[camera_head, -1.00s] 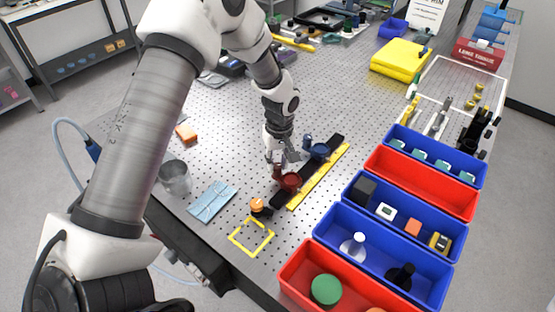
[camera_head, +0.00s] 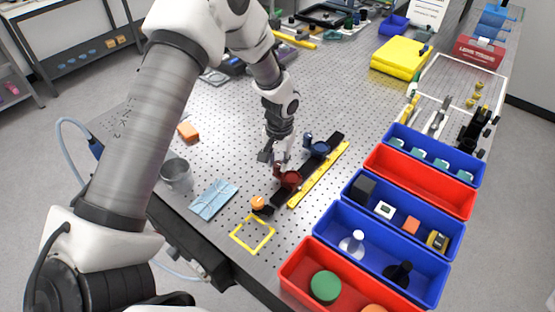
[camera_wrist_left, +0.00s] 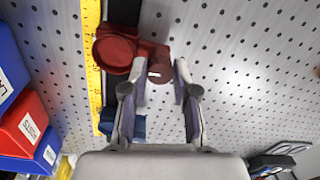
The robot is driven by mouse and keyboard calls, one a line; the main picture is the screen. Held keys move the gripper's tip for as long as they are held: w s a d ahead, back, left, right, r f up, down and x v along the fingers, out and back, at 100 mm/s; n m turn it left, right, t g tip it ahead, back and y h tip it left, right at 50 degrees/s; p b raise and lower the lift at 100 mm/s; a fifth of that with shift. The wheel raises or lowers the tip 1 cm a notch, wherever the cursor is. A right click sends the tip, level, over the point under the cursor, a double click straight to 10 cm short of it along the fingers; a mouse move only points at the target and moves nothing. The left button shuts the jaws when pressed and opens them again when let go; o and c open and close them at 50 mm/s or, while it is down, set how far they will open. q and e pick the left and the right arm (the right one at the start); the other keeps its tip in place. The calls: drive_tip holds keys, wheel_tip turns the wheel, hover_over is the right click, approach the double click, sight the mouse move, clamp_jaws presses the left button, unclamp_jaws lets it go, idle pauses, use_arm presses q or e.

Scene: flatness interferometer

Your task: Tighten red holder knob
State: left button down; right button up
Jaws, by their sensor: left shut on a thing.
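The red holder (camera_head: 291,179) stands on the black rail (camera_head: 276,197) beside the yellow ruler strip. In the left wrist view the red holder (camera_wrist_left: 116,50) is at the upper left, with its red knob (camera_wrist_left: 160,66) reaching between the fingertips. My left gripper (camera_head: 277,165) is at the holder's knob side; in the wrist view the left gripper (camera_wrist_left: 160,75) has its two fingers on either side of the knob, shut on it. A blue holder (camera_head: 319,149) sits further along the same rail. My right gripper is not in view.
A yellow ruler strip (camera_head: 320,174) runs beside the rail. An orange-topped piece (camera_head: 258,203) sits at the rail's near end. Red and blue bins (camera_head: 318,240) line the right. A metal cup (camera_head: 176,174) and blue cloth (camera_head: 213,200) are at the left.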

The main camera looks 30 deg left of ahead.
use_arm(q)
drive_tip(key=shift+s+f, duration=0.1)
drive_tip(key=shift+f, duration=0.05)
idle(0.3)
drive_tip(key=c, duration=0.9)
unclamp_jaws()
drive_tip(key=shift+w, duration=0.2)
drive_tip(key=r, duration=1.2)
drive_tip(key=shift+d, duration=0.25)
drive_tip(key=shift+w, duration=0.1)
